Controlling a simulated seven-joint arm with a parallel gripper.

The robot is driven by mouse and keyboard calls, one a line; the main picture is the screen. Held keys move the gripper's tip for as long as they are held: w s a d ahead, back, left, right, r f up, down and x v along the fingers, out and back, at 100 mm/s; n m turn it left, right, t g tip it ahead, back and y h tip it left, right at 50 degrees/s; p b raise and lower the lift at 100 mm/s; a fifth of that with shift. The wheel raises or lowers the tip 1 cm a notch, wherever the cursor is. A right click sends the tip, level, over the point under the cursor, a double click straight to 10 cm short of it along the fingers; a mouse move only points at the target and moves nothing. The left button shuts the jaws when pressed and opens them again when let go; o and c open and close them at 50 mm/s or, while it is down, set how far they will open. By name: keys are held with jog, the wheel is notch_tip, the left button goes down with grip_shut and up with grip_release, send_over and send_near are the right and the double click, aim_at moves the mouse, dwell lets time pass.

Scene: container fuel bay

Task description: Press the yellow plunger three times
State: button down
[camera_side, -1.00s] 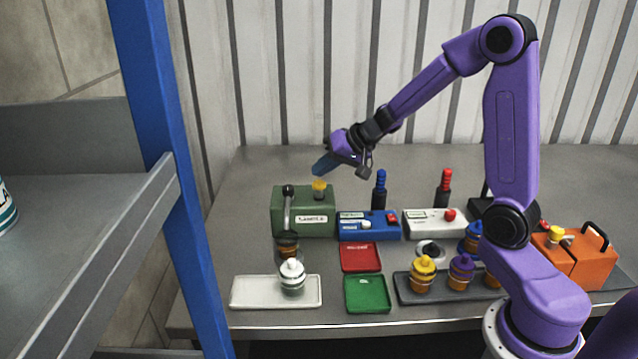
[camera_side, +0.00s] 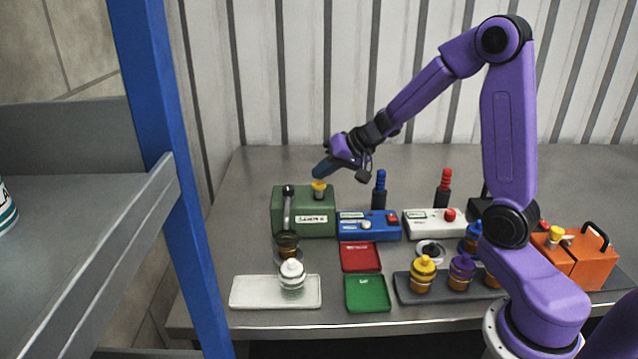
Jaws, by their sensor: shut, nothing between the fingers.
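The yellow plunger (camera_side: 319,187) stands on top of the green box (camera_side: 318,224), near its right end. The plunger cap sits low, close to the top of the box.
A grey lever (camera_side: 287,208) with a black knob is on the green box's left side. A blue box (camera_side: 368,227) and a white box (camera_side: 434,226) stand to its right. A white tray (camera_side: 250,292) and capped jars are in front. A blue rack post stands left.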

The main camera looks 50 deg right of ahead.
aim_at(323, 183)
jog(key=shift+f, duration=1.35)
dwell(1.4)
jog(key=shift+r, duration=1.8)
jog(key=shift+r, duration=0.1)
jog(key=shift+r, duration=2.4)
